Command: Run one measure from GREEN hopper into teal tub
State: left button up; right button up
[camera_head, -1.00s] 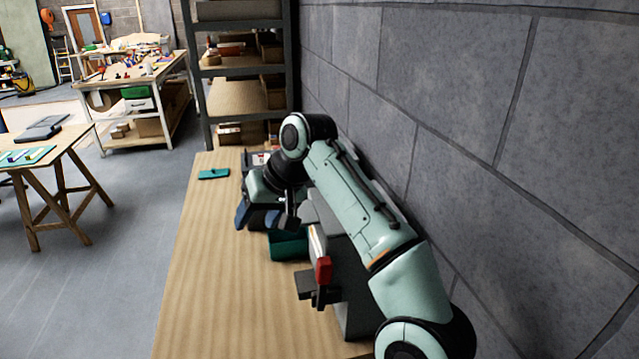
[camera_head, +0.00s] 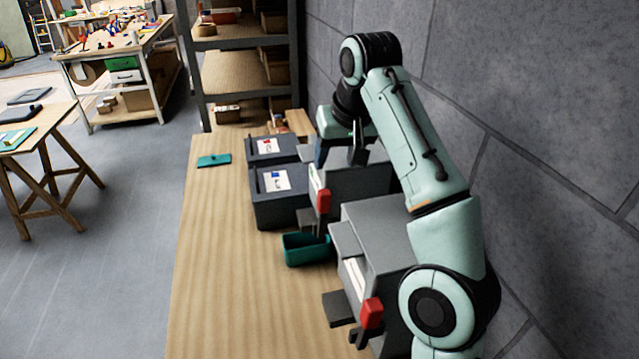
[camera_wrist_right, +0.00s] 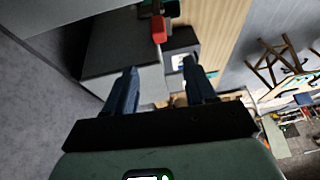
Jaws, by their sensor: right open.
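The teal tub (camera_head: 308,250) stands upright on the bench, beside the grey hoppers. The nearer grey hopper (camera_head: 378,228) has a red-ended lever (camera_head: 371,312). The farther grey hopper (camera_head: 352,187) also has a red lever (camera_head: 323,201), and a red lever shows in the right wrist view (camera_wrist_right: 159,30). I cannot tell which hopper is GREEN; no green marking shows. My right gripper (camera_head: 339,158) is open and empty, above and behind the farther hopper. Its spread fingers show in the right wrist view (camera_wrist_right: 160,78). My left gripper is not in view.
Two dark boxes with picture labels (camera_head: 280,202) (camera_head: 272,149) stand behind the tub. A flat teal piece (camera_head: 214,160) lies at the bench's left. The bench's left strip (camera_head: 215,270) is clear. A stone wall (camera_head: 540,120) bounds the right; shelves (camera_head: 245,60) stand behind.

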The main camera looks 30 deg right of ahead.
send_over(326, 194)
jog(key=s, duration=0.3)
notch_tip(326, 194, down, 7)
jog(key=x, duration=0.2)
jog(key=b+x, duration=0.1)
jog(key=x, duration=0.1)
jog(key=shift+w, duration=0.3)
jog(key=shift+f, duration=0.4)
jog(key=shift+w+f, duration=0.15)
jog(key=shift+w, duration=0.2)
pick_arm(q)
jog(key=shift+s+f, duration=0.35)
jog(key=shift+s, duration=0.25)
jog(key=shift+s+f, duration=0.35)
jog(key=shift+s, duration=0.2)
pick_arm(e)
grip_shut()
